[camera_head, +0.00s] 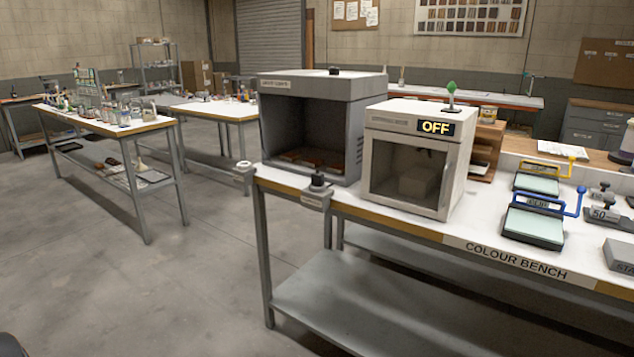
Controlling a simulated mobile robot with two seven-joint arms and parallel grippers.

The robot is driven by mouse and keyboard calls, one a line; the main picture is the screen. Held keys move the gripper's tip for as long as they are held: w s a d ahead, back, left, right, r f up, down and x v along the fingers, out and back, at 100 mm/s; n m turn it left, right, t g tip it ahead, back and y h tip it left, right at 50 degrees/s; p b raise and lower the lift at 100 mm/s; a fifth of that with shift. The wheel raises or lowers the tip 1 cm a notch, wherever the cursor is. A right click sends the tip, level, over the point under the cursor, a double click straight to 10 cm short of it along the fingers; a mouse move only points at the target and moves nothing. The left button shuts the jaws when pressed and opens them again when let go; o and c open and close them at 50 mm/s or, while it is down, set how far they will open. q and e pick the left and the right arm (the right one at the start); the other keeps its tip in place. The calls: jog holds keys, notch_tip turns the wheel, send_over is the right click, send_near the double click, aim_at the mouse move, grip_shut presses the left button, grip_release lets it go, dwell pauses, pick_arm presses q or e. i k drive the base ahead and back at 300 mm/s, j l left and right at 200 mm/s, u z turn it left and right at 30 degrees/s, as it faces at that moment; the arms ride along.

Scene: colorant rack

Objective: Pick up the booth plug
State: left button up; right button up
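A grey booth (323,125) with an open front stands on the left end of the bench labelled COLOUR BENCH (517,261). A small black knob-like piece (317,180) sits upright on a grey labelled block at the bench's front left corner; it may be the booth plug, but its label is too small to read. Another small black piece (334,71) sits on top of the booth. A pale round fitting (243,166) sticks out at the bench's left end.
A white cabinet reading OFF (411,159) stands right of the booth, with a green-topped item (451,91) on it. Framed pads (534,226) and weights lie farther right. A lower shelf (350,305) is bare. The floor (150,285) at left is clear.

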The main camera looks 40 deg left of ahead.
aim_at(317, 177)
jog(key=u, duration=0.4)
jog(key=j+u, duration=0.1)
jog(key=u, duration=0.25)
jog(key=j+u, duration=0.1)
jog(key=u, duration=0.65)
jog(key=i+j+z, duration=0.15)
jog(key=i+j, duration=0.15)
jog(key=i, duration=0.2)
jog(key=i+j+z, duration=0.1)
jog(key=i+j, duration=0.25)
jog(key=i, duration=0.15)
